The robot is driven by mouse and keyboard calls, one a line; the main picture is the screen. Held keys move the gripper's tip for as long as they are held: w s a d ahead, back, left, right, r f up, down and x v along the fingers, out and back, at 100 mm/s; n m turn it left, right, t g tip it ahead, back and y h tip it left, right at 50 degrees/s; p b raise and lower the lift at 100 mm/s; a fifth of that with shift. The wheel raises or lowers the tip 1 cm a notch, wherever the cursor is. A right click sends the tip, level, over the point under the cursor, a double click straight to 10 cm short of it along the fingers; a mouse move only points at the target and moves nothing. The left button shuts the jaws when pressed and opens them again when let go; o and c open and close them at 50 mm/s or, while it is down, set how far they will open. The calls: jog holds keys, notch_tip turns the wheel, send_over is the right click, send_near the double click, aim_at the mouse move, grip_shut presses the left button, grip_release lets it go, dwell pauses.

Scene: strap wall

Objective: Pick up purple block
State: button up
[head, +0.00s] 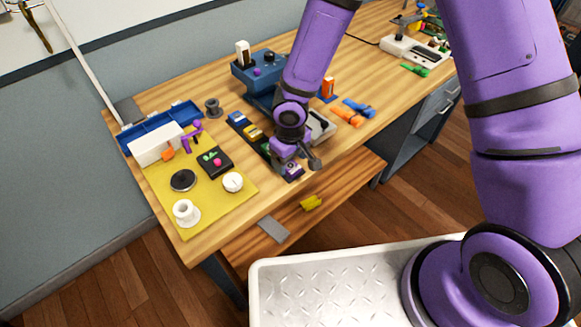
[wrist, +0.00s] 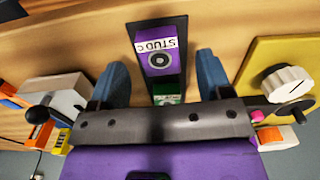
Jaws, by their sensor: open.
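The purple block (wrist: 158,57) shows in the wrist view with a white label reading "STUD C" and a round grey stud on its face. It sits at one end of a dark tray (wrist: 185,80). In the head view the purple block (head: 293,169) is at the tray's end near the table's front edge, partly hidden by my gripper. My gripper (head: 297,160) is just above it. In the wrist view the two fingers of my gripper (wrist: 160,78) are apart, one on each side of the tray, with nothing between them held.
A yellow mat (head: 215,206) with a black box, a dial and a white spool lies to the left. A grey device (head: 322,127) stands close on the right, with orange (head: 347,117) and blue (head: 359,107) pieces beyond. A green block (wrist: 168,99) sits beside the purple one.

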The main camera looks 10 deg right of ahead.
jog(key=shift+f, duration=1.1)
jog(key=c, duration=1.2)
